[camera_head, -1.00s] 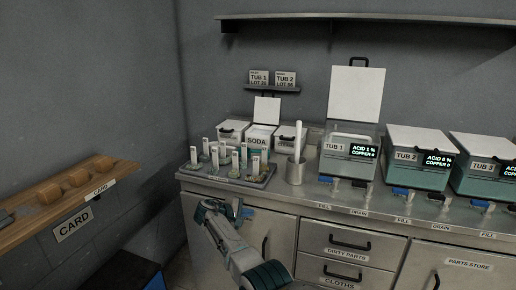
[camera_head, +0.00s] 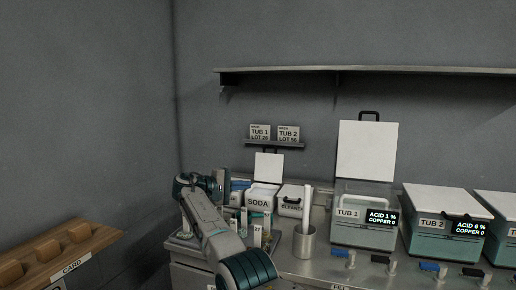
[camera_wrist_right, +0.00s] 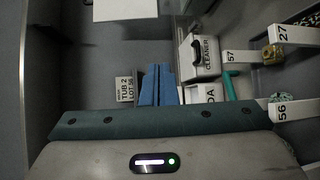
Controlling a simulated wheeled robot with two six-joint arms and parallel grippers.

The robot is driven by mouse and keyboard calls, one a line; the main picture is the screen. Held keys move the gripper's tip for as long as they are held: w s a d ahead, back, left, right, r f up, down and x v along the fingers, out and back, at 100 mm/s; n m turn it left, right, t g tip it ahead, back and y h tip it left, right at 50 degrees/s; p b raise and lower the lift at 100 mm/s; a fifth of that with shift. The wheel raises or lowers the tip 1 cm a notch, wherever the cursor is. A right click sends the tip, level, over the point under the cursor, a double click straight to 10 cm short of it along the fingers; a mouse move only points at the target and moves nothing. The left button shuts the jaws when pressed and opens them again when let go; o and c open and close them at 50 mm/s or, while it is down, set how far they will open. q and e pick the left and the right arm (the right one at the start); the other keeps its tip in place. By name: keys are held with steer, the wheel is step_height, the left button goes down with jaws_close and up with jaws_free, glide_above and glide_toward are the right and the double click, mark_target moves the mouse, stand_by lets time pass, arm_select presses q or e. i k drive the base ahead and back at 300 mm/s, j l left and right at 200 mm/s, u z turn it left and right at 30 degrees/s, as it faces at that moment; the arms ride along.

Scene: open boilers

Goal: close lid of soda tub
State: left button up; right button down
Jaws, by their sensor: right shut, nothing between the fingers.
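The soda tub (camera_head: 259,202) is a small white box at the back left of the counter. Its white lid (camera_head: 268,167) stands upright and open behind it. My right gripper (camera_head: 240,185) is shut and empty, just left of the soda tub and its lid, above the vial rack. In the right wrist view its blue fingers (camera_wrist_right: 158,86) are together. There part of the soda tub (camera_wrist_right: 211,95) shows beyond the gripper, and its lid appears hidden behind the gripper. I cannot tell whether the fingers touch the lid. My left gripper is not in view.
The cleaner tub (camera_head: 291,200) stands right of the soda tub, with a metal cup (camera_head: 304,241) in front. Tub 1 (camera_head: 357,219) has its lid up. Vials (camera_head: 257,236) stand in front of the soda tub. A small label shelf (camera_head: 274,143) hangs above.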

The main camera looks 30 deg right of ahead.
mark_target(269, 167)
steer(key=i+l, duration=0.65)
steer(key=i, duration=0.3)
steer(key=i+l, duration=0.35)
steer(key=i, duration=0.1)
